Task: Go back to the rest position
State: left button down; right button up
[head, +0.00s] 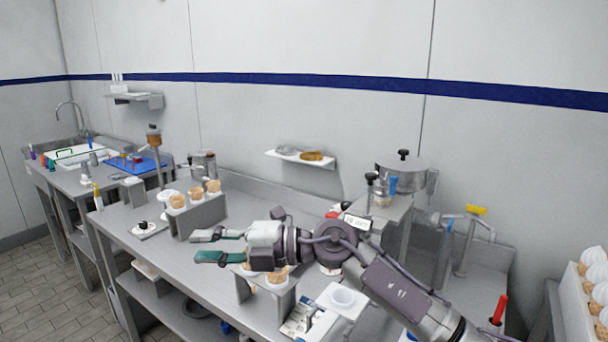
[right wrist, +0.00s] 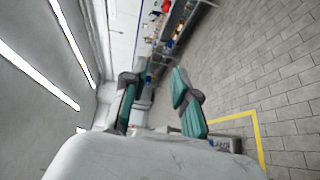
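My right gripper (head: 218,247) reaches in from the lower right in the head view and points left above the steel counter (head: 158,262). Its two green-padded fingers are spread apart with nothing between them. In the right wrist view the same gripper (right wrist: 155,105) shows its fingers apart, with floor and far counters beyond. Part of a cone holder (head: 262,289) with cones stands below and behind the gripper. My left gripper does not show in either view.
A metal holder (head: 201,218) with several cones stands left of my gripper. A white square dish (head: 342,299) lies near the front edge under my arm. A wall shelf (head: 300,158) and a lidded steel pot (head: 402,174) are behind. Cones in a white rack (head: 590,300) stand far right.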

jog(key=w+d+m+t, duration=0.2)
jog(key=d+m+t, duration=0.8)
jog(key=m+t, duration=0.65)
jog(key=s+d+f+m+h, duration=0.3)
jog(key=d+f+m+h, duration=1.2)
jog(key=d+f, duration=0.25)
jog(key=s+d+f+m+g+h, duration=0.1)
jog(key=s+d+f+g, duration=0.2)
jog(key=s+f, duration=0.25)
jog(key=s+d+f+m+g+h, duration=0.1)
jog(key=s+d+f+g, duration=0.3)
jog(key=f, duration=0.3)
jog(key=s+d+f+g, duration=0.1)
jog(key=s+f+g, duration=0.2)
jog(key=s, duration=0.6)
jog(key=s+d+f+g, duration=0.1)
jog(key=s+f+g, duration=0.3)
jog(key=s, duration=0.6)
notch_tip(320, 180, down, 25)
jog(key=s+g, duration=0.1)
jog(key=s+d+f+g, duration=0.1)
jog(key=s+d+f, duration=0.2)
jog(key=s+f, duration=1.4)
jog(key=shift+f, duration=0.15)
